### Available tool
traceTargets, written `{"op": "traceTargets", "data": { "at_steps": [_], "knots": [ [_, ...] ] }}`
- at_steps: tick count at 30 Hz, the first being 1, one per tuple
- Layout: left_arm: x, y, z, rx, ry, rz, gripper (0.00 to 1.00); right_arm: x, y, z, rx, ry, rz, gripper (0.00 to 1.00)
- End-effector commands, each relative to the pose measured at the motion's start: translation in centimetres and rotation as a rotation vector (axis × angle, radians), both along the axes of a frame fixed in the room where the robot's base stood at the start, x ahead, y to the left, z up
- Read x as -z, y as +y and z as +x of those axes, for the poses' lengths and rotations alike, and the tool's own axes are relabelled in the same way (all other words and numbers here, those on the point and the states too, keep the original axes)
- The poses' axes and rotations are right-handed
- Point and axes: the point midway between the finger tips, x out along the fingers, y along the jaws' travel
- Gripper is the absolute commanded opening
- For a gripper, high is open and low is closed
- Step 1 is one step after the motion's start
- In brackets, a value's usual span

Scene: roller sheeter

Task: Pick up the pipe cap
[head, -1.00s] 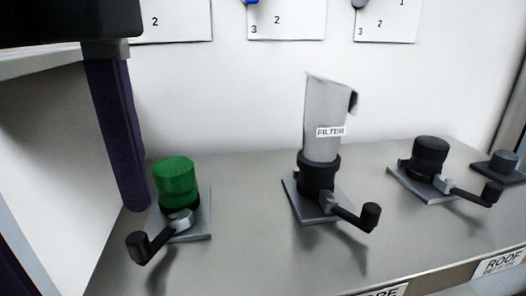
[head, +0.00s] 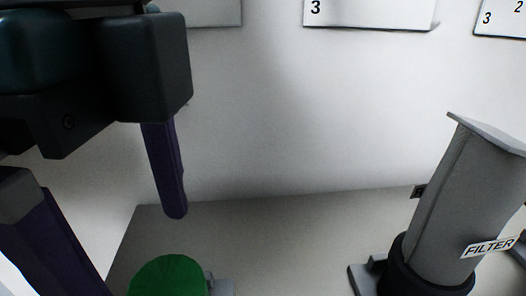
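A green cap (head: 168,277), the likely pipe cap, shows at the bottom left of the head view, with its lower part cut off by the frame edge. My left gripper (head: 128,240) is open, with two purple fingers wide apart. One finger points down behind the cap in the picture. The other runs off the bottom left corner, so its tip is hidden. The fingers appear apart from the cap, with nothing between them that I can see them grip. My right gripper is not in view.
A grey tube labelled FILTER (head: 455,205) stands in a black collar (head: 412,284) at the right. The grey worktop (head: 300,235) between cap and tube is clear. A white wall (head: 310,120) with number cards (head: 370,12) rises behind.

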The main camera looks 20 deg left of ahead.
Motion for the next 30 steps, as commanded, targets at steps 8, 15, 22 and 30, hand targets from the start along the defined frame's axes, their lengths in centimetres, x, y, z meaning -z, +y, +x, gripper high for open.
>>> {"op": "traceTargets", "data": {
  "at_steps": [8,15,22,30],
  "knots": [
    [2.3,0.1,0.0,-0.001,0.005,0.002,1.00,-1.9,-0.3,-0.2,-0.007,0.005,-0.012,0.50],
    [5.9,0.1,0.1,-0.001,0.003,0.000,1.00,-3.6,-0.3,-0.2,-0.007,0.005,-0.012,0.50],
    [6.5,0.1,0.2,0.000,-0.001,-0.001,1.00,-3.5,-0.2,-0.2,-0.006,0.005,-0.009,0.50],
    [6.5,0.1,0.2,0.000,-0.001,-0.001,0.75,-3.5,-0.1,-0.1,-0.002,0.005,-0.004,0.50]
  ]
}}
